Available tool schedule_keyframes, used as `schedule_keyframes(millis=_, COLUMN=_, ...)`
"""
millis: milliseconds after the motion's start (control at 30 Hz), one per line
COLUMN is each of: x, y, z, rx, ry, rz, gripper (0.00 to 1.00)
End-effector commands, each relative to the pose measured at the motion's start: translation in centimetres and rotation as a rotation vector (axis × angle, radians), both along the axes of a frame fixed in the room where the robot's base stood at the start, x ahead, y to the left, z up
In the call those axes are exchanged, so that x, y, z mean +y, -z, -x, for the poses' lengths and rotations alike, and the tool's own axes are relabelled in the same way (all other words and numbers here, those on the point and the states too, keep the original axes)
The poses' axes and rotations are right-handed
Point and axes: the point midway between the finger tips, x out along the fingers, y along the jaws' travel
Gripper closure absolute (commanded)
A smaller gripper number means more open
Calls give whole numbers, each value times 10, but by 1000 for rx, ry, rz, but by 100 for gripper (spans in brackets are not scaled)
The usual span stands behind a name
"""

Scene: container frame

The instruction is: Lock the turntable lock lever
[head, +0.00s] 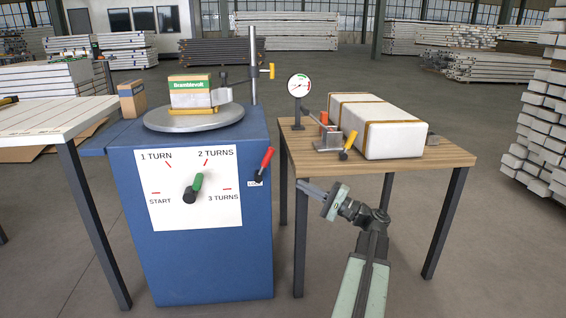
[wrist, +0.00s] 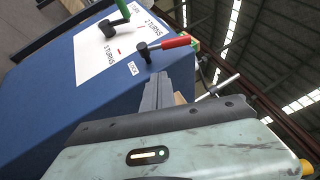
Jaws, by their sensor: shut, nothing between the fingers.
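The turntable lock lever (head: 265,162) has a red handle and a dark pivot on the right part of the blue cabinet's front (head: 200,262). Its handle points up and slightly right, above a small LOCK label (head: 255,183). In the wrist view the lever (wrist: 172,43) lies just beyond my fingertips, with the label (wrist: 133,68) beside it. The round grey turntable (head: 194,119) sits on the cabinet and carries a Bramblevolt box (head: 190,96). My gripper (head: 302,186) is shut and empty, right of the lever and apart from it; its fingers also show in the wrist view (wrist: 157,88).
A green-handled dial lever (head: 194,186) sits on the white panel, pointing up near 2 TURNS. A wooden table (head: 455,156) with a white strapped package (head: 380,128), gauge (head: 299,86) and clamp (head: 329,138) stands right. A narrow gap separates cabinet and table.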

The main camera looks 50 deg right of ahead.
Motion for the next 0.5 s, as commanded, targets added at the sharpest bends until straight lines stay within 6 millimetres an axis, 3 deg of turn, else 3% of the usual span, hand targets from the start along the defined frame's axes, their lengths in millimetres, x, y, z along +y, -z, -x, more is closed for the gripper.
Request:
schedule_keyframes(millis=33, x=-14, y=-8, z=16, rx=-34, ry=26, rz=-16, gripper=100)
schedule_keyframes(millis=133, x=-27, y=-18, z=32, rx=-75, ry=50, rz=-34, gripper=100)
schedule_keyframes(millis=500, x=-27, y=-22, z=32, rx=-82, ry=51, rz=-37, gripper=100)
